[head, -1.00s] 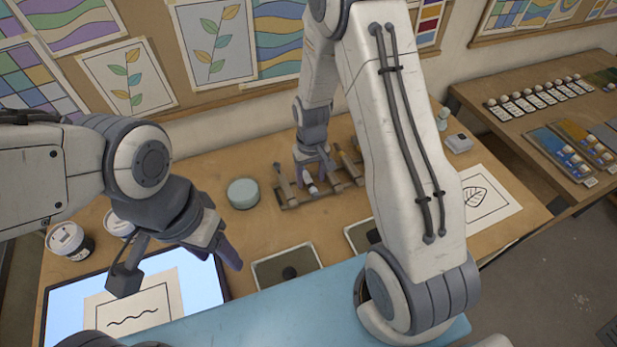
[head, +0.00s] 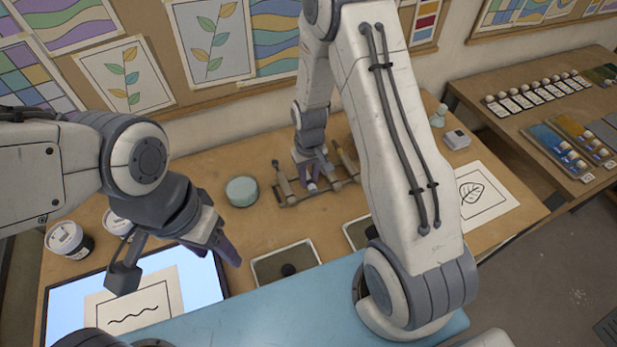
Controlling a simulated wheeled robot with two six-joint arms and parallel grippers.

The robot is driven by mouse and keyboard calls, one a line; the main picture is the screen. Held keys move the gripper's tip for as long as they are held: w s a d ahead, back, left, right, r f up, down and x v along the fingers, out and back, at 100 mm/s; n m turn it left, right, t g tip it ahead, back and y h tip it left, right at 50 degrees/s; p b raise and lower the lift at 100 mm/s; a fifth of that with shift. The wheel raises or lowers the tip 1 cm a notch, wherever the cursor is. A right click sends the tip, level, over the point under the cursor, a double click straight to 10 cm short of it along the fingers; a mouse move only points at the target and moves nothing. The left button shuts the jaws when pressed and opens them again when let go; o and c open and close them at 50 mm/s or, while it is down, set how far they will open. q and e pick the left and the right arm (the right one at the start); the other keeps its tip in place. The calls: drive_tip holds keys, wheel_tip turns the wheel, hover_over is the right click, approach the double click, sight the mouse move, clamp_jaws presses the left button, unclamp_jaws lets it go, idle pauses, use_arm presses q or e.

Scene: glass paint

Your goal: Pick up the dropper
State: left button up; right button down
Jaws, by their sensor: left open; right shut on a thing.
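A wooden rack (head: 335,186) stands near the back of the table and holds several slim tools. My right gripper (head: 312,178) reaches down to the rack and is shut on a small, pale-ended thing (head: 312,187) there, which looks like the dropper. The fingers hide most of it, and I cannot tell whether it is clear of the rack. My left gripper (head: 228,250) is open and empty, over the right edge of the light panel at the front left, far from the rack.
A round pale-blue pot (head: 242,191) stands left of the rack. Two dark trays (head: 286,264) lie in front of it. White-lidded jars (head: 68,240) stand at the left. A leaf drawing (head: 487,198) lies at the right. My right arm hides the table's middle right.

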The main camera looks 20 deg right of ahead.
sight(310, 180)
drive_tip(key=shift+r+b, duration=0.3)
drive_tip(key=shift+r, duration=0.35)
wheel_tip(310, 180, up, 3)
drive_tip(key=shift+d+f+b, duration=0.1)
drive_tip(key=shift+b, duration=0.45)
drive_tip(key=s+d+r+b, duration=0.2)
drive_tip(key=s+d+r, duration=0.3)
drive_tip(key=s, duration=0.5)
drive_tip(key=shift+d+r, duration=0.35)
drive_tip(key=shift+r, duration=0.55)
